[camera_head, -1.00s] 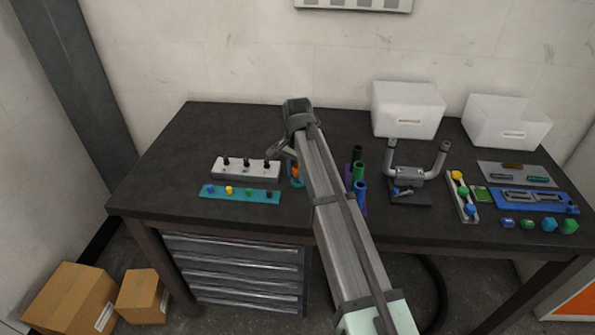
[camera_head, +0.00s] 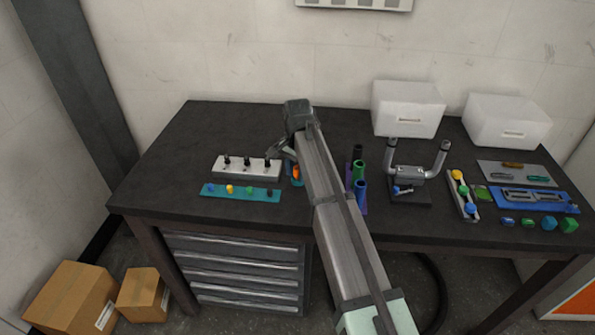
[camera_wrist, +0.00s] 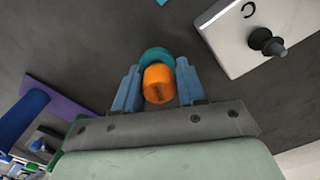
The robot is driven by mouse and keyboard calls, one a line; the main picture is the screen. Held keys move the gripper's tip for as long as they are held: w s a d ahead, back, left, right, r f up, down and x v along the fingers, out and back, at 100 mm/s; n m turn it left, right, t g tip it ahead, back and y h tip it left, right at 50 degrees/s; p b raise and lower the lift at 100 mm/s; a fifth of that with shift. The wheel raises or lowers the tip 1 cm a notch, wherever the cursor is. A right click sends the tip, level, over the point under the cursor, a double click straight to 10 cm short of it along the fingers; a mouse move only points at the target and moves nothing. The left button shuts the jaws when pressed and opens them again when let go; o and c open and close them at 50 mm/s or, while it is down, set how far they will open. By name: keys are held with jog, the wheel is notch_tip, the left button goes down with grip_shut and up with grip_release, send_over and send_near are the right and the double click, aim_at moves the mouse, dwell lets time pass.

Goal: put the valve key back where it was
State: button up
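My gripper (camera_wrist: 157,88) points down over the table with its two blue fingers on either side of an orange cylindrical piece (camera_wrist: 158,86). The gaps beside the piece are very thin, so I cannot tell whether the fingers press on it. A teal rounded part (camera_wrist: 156,56) shows just beyond the orange piece. In the head view the orange piece (camera_head: 296,171) is beside my arm, right of the white block (camera_head: 240,173). I cannot tell for sure whether this orange piece is the valve key.
The white block carries three black pegs. A teal strip (camera_head: 215,193) with several coloured knobs lies in front of it. The table's back left is clear.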

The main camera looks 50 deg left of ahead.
aim_at(298, 168)
jog(key=shift+d+f, duration=0.4)
jog(key=shift+d, duration=0.15)
notch_tip(298, 168, up, 13)
jog(key=shift+a+r, duration=0.2)
jog(key=shift+a, duration=0.15)
